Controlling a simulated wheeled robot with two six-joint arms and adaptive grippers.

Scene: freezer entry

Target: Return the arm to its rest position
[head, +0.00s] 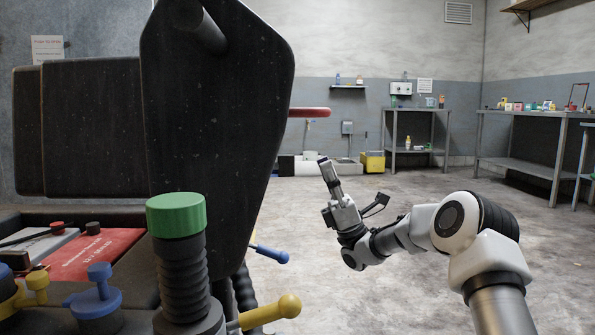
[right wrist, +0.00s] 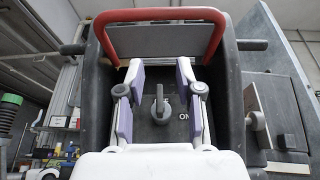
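My right arm reaches in from the lower right of the head view, bent at the elbow. Its gripper (head: 327,168) points up over open floor, to the right of a big black panel. In the right wrist view the gripper (right wrist: 160,66) has its two pads wide apart with nothing between them. Beyond the pads is a dark recessed panel with a grey rotary knob (right wrist: 160,105) marked ON. A red bar handle (right wrist: 160,15) arches above it, and a red bar (head: 309,112) also sticks out past the black panel in the head view. My left gripper does not show.
The black panel (head: 215,110) fills the left of the head view. In front stand a green-capped post (head: 177,215), a yellow-knobbed lever (head: 270,311) and a blue knob (head: 97,290). Metal tables (head: 530,165) stand far off at the right. The floor between is clear.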

